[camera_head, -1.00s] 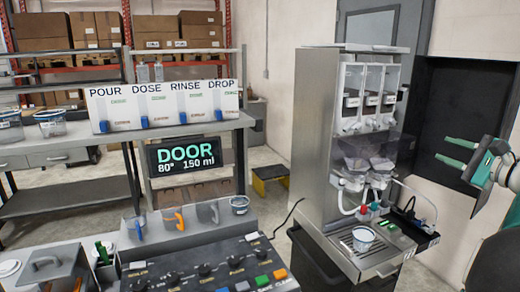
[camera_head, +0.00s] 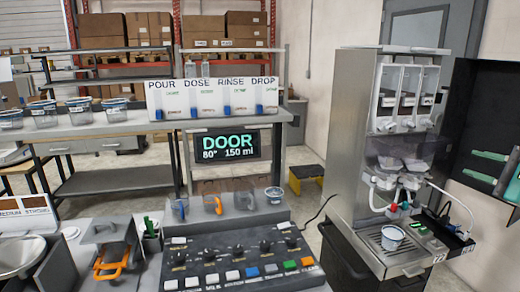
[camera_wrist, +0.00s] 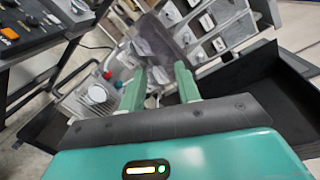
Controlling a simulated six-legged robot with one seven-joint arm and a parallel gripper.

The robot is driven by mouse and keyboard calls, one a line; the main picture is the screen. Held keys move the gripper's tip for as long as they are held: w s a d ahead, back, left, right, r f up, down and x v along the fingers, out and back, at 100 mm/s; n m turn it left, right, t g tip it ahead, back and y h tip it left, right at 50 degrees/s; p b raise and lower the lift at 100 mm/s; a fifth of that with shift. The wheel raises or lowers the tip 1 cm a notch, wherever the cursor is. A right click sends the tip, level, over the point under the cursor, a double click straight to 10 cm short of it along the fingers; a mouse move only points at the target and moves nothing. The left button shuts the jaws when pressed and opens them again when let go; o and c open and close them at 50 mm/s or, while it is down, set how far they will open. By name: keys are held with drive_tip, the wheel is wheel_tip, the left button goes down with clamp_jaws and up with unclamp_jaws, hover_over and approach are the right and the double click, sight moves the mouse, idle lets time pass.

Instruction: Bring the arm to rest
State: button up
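My gripper (camera_head: 474,164) is at the right edge of the head view, with its two green fingers apart and nothing between them. It is raised to the right of the steel dispenser machine (camera_head: 352,150), in front of a dark panel (camera_head: 480,100). The rest of my arm is mostly cut off by the picture edge. In the wrist view the gripper (camera_wrist: 160,80) also shows open and empty, its fingers toward the tilted dispenser. A white cup (camera_head: 392,237) stands on the machine's drip tray (camera_head: 405,258), apart from my gripper.
A control panel (camera_head: 235,255) with knobs and coloured buttons is in front. Behind it are cups with handles, including an orange one (camera_head: 213,205). A DOOR sign (camera_head: 226,146) hangs below a shelf with labelled bins. A yellow step stool (camera_head: 307,178) stands on the floor.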

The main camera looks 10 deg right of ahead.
drive_tip(key=a+f+n+g+y, duration=0.1)
drive_tip(key=a+f+n+g, duration=0.35)
drive_tip(key=a, duration=1.05)
drive_tip(key=a+f+n+g+y, duration=0.1)
drive_tip(key=a+f+n+g, duration=0.35)
drive_tip(key=a, duration=0.95)
drive_tip(key=s+a+f+n+g+h, duration=0.2)
drive_tip(key=s+a+f+n+h, duration=0.2)
drive_tip(key=s+a+f+n, duration=0.8)
drive_tip(key=s+a, duration=0.1)
drive_tip(key=s, duration=0.1)
drive_tip(key=shift+s+a+n+h, duration=0.15)
drive_tip(key=shift+s+n+h, duration=0.15)
drive_tip(key=shift+d, duration=0.25)
